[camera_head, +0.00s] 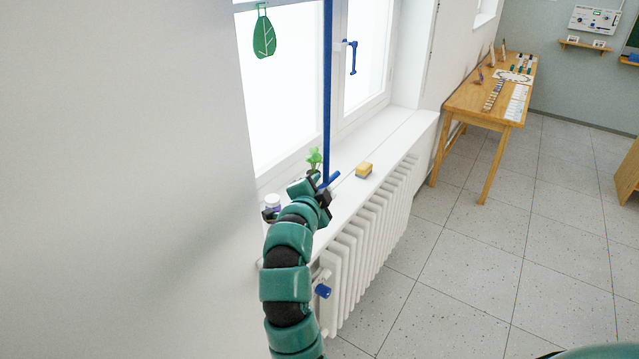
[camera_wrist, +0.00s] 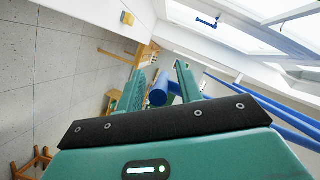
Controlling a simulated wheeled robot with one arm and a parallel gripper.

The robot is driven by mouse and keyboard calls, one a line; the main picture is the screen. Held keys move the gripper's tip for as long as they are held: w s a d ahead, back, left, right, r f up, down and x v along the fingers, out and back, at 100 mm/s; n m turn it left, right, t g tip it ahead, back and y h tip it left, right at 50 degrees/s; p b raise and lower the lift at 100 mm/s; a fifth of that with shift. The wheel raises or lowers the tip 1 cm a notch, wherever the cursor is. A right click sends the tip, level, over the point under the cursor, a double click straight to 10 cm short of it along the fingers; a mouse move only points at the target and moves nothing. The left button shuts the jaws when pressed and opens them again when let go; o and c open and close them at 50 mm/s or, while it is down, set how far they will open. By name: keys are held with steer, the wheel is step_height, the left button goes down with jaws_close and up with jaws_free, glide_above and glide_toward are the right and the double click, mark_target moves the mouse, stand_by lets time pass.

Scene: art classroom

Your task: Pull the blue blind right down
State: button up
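A long blue strap or rod (camera_head: 327,90) hangs upright in front of the window and ends in a short blue crossbar handle (camera_head: 334,179) just above the sill. The blue blind itself is not clearly in view; a thin grey-blue bar (camera_head: 280,2) crosses the window at the top edge of the head view. My gripper (camera_head: 322,190) is at the handle. In the wrist view the blue handle's round end (camera_wrist: 159,90) lies between my two fingers, with small gaps seen on both sides. My gripper looks open around it. Long blue rods (camera_wrist: 270,112) run off to the right.
The white sill (camera_head: 385,140) bears a yellow sponge (camera_head: 364,170), a small plant (camera_head: 314,159) and a jar (camera_head: 272,202). A green leaf ornament (camera_head: 264,36) hangs by the window. A white radiator (camera_head: 365,230) stands below. A wooden table (camera_head: 480,100) is farther along; the floor is clear.

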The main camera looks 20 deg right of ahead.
steer(key=shift+w+d, duration=0.1)
steer(key=shift+w, duration=0.05)
jaws_close()
steer(key=shift+f, duration=0.1)
step_height(320, 180, down, 24)
steer(key=b, duration=2.6)
steer(key=shift+b, duration=0.4)
jaws_free()
steer(key=shift+d, duration=0.1)
